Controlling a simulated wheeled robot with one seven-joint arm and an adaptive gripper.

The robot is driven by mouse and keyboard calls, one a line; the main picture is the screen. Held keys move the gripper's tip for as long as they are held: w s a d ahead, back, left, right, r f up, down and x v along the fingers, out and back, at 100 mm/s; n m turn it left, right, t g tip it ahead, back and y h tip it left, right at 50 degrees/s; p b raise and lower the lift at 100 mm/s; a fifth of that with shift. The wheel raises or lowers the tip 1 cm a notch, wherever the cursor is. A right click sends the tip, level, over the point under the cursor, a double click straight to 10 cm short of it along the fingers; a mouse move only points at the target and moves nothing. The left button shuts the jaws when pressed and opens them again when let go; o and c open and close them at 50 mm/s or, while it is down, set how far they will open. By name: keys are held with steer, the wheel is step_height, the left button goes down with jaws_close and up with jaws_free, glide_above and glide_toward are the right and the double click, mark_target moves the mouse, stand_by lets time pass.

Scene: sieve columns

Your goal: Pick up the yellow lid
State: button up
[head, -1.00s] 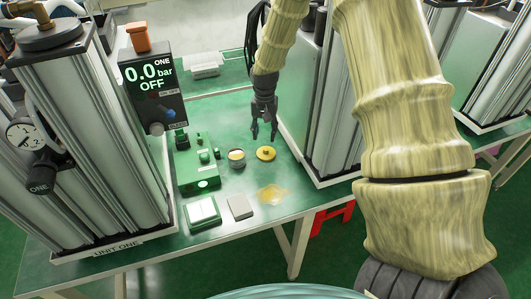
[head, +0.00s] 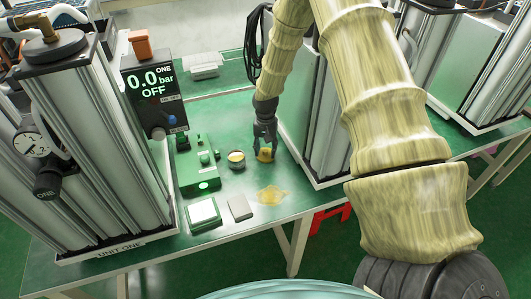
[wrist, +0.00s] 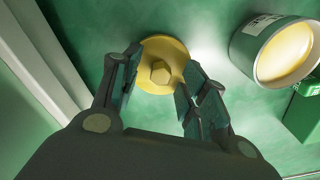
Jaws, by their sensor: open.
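The yellow lid (wrist: 161,72) is a round disc with a hexagonal knob in its middle. In the wrist view it lies on the green bench top between my gripper's two spread fingers (wrist: 153,85). In the head view my gripper (head: 265,146) points down over the lid (head: 265,155) and partly hides it. My gripper is open, with a finger on each side of the knob. I cannot tell whether the fingers touch the lid.
An open tin (head: 237,160) with yellow contents stands just left of the lid. A green device (head: 198,168), a white-topped block (head: 203,213), a grey block (head: 240,207) and a yellow patch (head: 271,196) are nearby. A tall metal column (head: 316,120) rises close on the right.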

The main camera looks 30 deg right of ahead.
steer(key=shift+f, duration=0.25)
steer(key=c, duration=0.9)
steer(key=shift+o, duration=0.2)
steer(key=shift+r, duration=0.1)
